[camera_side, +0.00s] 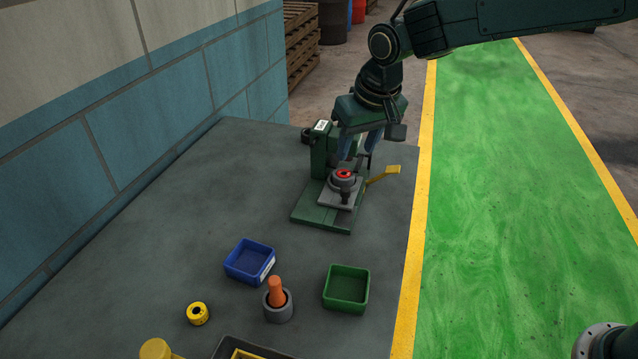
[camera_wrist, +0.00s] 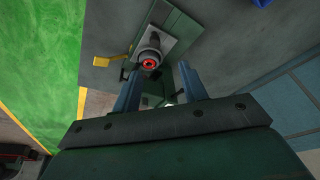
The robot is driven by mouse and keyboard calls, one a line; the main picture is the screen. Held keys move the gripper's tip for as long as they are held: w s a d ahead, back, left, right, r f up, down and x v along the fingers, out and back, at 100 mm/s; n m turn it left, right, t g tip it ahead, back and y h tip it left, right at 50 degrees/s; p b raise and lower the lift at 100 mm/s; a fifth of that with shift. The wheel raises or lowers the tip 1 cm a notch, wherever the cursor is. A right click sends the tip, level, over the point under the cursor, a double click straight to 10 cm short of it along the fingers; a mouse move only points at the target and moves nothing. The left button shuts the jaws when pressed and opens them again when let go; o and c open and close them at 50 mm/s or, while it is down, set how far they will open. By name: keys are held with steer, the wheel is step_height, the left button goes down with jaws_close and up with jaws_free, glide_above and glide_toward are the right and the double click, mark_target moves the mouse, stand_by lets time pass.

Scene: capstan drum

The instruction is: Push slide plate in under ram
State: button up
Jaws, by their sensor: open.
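The slide plate (camera_side: 338,194) is a light grey plate on the green base (camera_side: 318,214) of the press. A dark grey round part with a red ring (camera_side: 344,175) sits on the plate, and a dark knob stands at the plate's front. The green press column (camera_side: 322,150) rises behind it; the ram is largely hidden by my gripper. My gripper (camera_side: 354,152) is above the back of the plate, fingers pointing down, open and empty. In the wrist view the two blue fingers (camera_wrist: 158,90) are apart, with the slide plate (camera_wrist: 175,38) and red ring beyond them.
A yellow lever (camera_side: 384,174) sticks out right of the press. A blue bin (camera_side: 250,261), a green bin (camera_side: 346,289), a grey cup with an orange peg (camera_side: 278,304) and a yellow ring (camera_side: 198,314) stand in front. The table's left side is clear.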

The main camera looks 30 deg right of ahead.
mark_target(345, 191)
steer(key=shift+w+d+r+g, duration=0.1)
steer(key=shift+w+r+g, duration=0.05)
steer(key=shift+w+g, duration=0.5)
steer(key=shift+w+d+r+g, duration=0.15)
steer(key=shift+w+g, duration=0.35)
steer(key=shift+w, duration=0.3)
steer(key=shift+w+d+r+g, duration=0.1)
steer(key=shift+w+r+g, duration=0.05)
steer(key=shift+w+g, duration=0.5)
step_height(345, 191, down, 14)
steer(key=shift+f, duration=0.1)
steer(key=s+a, duration=0.3)
steer(key=shift+s+a+r, duration=0.25)
steer(key=shift+a, duration=0.05)
step_height(345, 191, up, 14)
steer(key=s+d+r+t, duration=0.2)
steer(key=s+d+r, duration=0.7)
steer(key=d, duration=0.1)
steer(key=shift+s+d, duration=0.15)
steer(key=shift+s, duration=0.2)
steer(key=shift+r, duration=0.1)
